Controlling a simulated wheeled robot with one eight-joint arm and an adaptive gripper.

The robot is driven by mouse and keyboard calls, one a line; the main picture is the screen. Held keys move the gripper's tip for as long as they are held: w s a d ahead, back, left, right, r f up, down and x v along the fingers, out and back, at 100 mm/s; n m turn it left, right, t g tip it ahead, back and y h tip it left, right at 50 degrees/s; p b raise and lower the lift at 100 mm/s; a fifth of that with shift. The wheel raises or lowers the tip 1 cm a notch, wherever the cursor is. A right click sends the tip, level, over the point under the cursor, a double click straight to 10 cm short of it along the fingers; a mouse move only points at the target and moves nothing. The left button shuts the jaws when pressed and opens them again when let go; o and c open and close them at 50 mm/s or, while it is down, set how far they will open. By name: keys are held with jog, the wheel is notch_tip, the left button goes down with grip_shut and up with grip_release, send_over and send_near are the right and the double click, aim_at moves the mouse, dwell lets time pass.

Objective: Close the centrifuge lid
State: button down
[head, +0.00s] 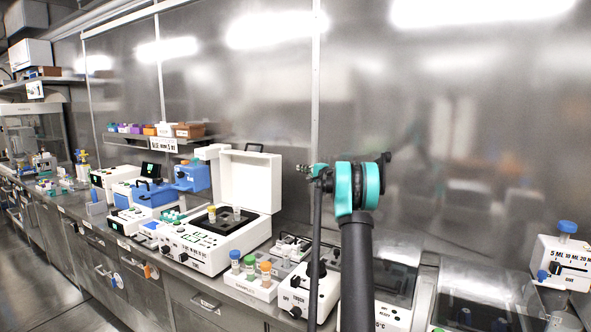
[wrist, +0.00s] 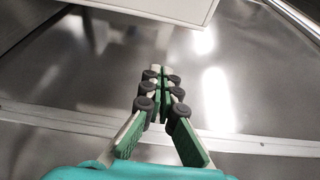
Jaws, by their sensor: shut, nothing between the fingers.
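The white centrifuge (head: 205,249) stands on the bench left of centre in the head view. A white panel edge (wrist: 170,8) at the top there looks like the lid, but I cannot be sure.
A rack with several capped tubes (head: 250,278) stands right of the centrifuge, with a small white device (head: 308,290) beside it. Blue and white instruments (head: 150,194) crowd the bench to the left. A metal wall (head: 470,110) rises behind.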

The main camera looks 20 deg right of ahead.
jog(key=w+a, duration=0.4)
jog(key=a, duration=0.2)
jog(key=shift+w+a, duration=0.3)
jog(key=shift+w, duration=0.1)
dwell(0.5)
